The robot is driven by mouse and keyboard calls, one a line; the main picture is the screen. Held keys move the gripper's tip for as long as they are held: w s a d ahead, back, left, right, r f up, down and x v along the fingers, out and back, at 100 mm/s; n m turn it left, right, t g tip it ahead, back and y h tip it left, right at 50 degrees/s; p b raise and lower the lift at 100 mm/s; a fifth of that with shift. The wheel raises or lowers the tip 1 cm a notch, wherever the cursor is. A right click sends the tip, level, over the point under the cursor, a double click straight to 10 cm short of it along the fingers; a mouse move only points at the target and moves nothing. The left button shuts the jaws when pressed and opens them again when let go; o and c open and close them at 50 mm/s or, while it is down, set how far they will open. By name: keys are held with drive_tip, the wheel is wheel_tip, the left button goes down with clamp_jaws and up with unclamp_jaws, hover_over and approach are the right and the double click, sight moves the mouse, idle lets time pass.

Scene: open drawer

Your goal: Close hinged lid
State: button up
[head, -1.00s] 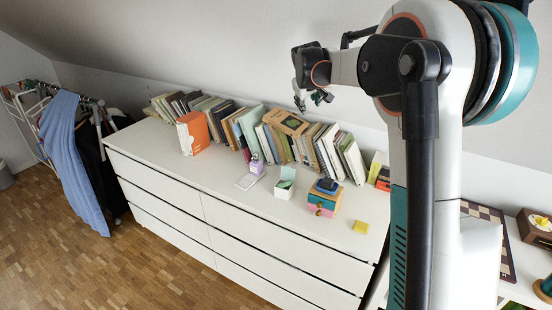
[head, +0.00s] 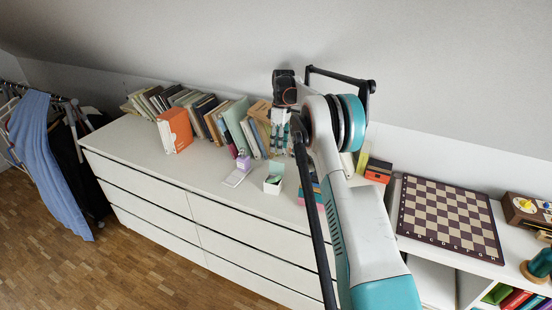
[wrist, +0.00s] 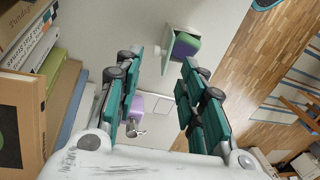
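A small white box (head: 273,187) with a green inside stands on the dresser top. Its hinged lid (head: 277,169) stands open, raised at the back edge. In the wrist view the box (wrist: 184,47) is ahead of my fingertips, with the pale lid (wrist: 167,52) upright on its left side. My gripper (head: 280,146) is above the dresser near the books, behind and above the box, apart from it. In the wrist view my gripper (wrist: 162,68) has its two fingers spread wide with nothing between them.
A row of books (head: 207,114) lines the back of the dresser (head: 190,172). A purple bottle (head: 243,161) and a flat white piece (head: 236,178) lie left of the box. Colored drawers (head: 318,196) stand right, partly behind my arm. A chessboard (head: 450,218) lies farther right.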

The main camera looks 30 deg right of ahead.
sight(278, 162)
drive_tip(key=f, duration=0.2)
drive_tip(key=f+b, duration=0.1)
drive_tip(key=f, duration=0.1)
drive_tip(key=f+b, duration=0.1)
drive_tip(key=f, duration=0.1)
drive_tip(key=shift+s+a+f, duration=0.3)
drive_tip(key=shift+a+f, duration=0.05)
drive_tip(key=shift+a, duration=0.05)
drive_tip(key=shift+c, duration=0.6)
